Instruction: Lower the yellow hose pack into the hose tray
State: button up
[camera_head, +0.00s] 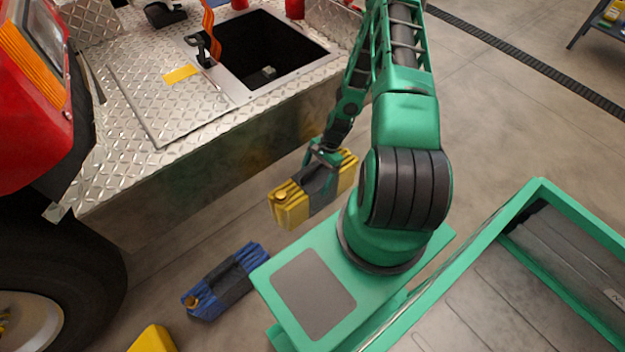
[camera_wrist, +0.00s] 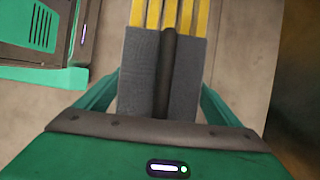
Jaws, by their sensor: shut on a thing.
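The yellow hose pack (camera_head: 290,203), with a dark grey band around its middle, hangs from my gripper (camera_head: 322,158) beside the bumper, above the floor. My gripper is shut on the pack at the grey band. In the wrist view the yellow hose pack (camera_wrist: 170,14) extends away between the fingers of my gripper (camera_wrist: 160,90). The hose tray (camera_head: 265,58) is a dark rectangular opening with a metal rim in the diamond-plate bumper, up and left of the pack. A small light object lies on its floor.
A blue hose pack (camera_head: 226,282) lies on the floor below the bumper. A black latch with an orange strap (camera_head: 207,42) stands at the tray's left edge. A yellow block (camera_head: 153,339) is at the bottom edge. The red truck cab (camera_head: 35,120) and wheel (camera_head: 50,270) are at left.

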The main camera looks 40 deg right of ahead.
notch_tip(320, 180, up, 16)
dwell(0.9)
jog(key=shift+w, duration=0.1)
notch_tip(320, 180, up, 16)
dwell(1.0)
jog(key=shift+r, duration=0.1)
notch_tip(320, 180, up, 16)
dwell(1.0)
notch_tip(320, 180, up, 7)
dwell(0.7)
jog(key=shift+a, duration=0.1)
